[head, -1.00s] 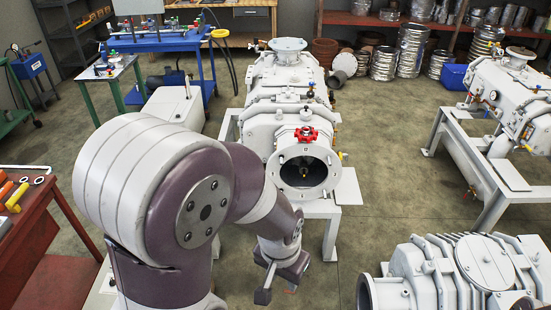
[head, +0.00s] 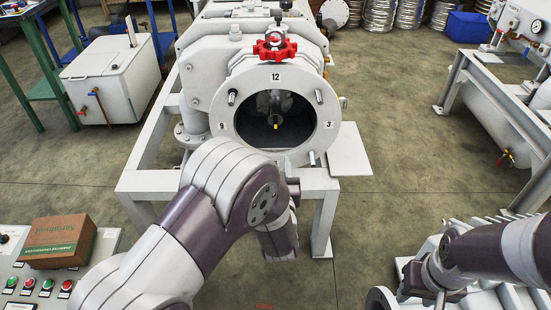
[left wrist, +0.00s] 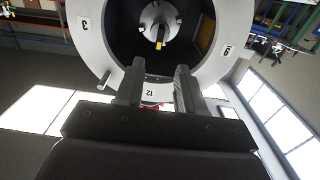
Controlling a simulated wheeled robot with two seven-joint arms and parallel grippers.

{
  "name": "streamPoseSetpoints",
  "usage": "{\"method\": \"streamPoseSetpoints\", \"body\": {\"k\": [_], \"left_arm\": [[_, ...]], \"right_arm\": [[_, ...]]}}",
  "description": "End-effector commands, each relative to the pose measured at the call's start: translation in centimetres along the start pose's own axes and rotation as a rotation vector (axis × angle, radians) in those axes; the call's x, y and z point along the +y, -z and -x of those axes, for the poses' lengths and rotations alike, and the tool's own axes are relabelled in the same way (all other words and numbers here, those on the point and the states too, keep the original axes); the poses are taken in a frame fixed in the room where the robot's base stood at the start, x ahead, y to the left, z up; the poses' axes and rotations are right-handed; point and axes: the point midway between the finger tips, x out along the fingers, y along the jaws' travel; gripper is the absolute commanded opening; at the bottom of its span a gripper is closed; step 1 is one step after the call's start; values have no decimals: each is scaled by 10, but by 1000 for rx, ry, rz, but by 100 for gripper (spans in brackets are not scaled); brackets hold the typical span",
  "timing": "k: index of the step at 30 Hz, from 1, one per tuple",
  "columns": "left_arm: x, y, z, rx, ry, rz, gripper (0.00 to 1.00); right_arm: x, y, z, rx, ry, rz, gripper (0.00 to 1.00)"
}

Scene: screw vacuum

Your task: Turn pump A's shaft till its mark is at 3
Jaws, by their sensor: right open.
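The pump in front of me has a pale round flange (head: 228,121) with plates 12, 9 and 3; no letter A is readable. Inside its dark opening is the shaft (head: 275,104) with a yellow mark (head: 276,126), also in the left wrist view (left wrist: 159,46). My right gripper (head: 438,298) is open at lower right.
A red handwheel (head: 275,47) sits above the flange, and studs stick out around it. The pump stands on a white frame (head: 150,184). A control panel (head: 106,245) with a brown carton (head: 57,242) is lower left. Grey machinery (head: 480,290) lies below my right arm.

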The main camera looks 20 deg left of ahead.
Motion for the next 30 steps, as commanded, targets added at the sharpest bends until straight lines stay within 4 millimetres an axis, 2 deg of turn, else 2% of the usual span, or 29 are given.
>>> {"method": "streamPoseSetpoints", "body": {"k": [2,12,15,20,27,28,30], "left_arm": [[-1,-1,-10,10,6,1,38],[-2,-1,-93,8,5,0,38],[-1,0,-110,8,4,0,38],[-1,2,-123,7,2,-1,38],[-1,3,-124,6,2,-2,38],[-1,3,-124,6,2,-2,32],[-1,3,-124,6,2,-1,9]], "right_arm": [[0,0,-4,1,0,0,43],[0,-3,-27,0,0,0,43],[0,-4,-31,0,0,0,43],[0,-4,-33,0,0,0,43],[0,-4,-32,0,0,0,43],[0,-4,-32,0,0,0,43],[0,-4,-32,0,0,0,43]]}}
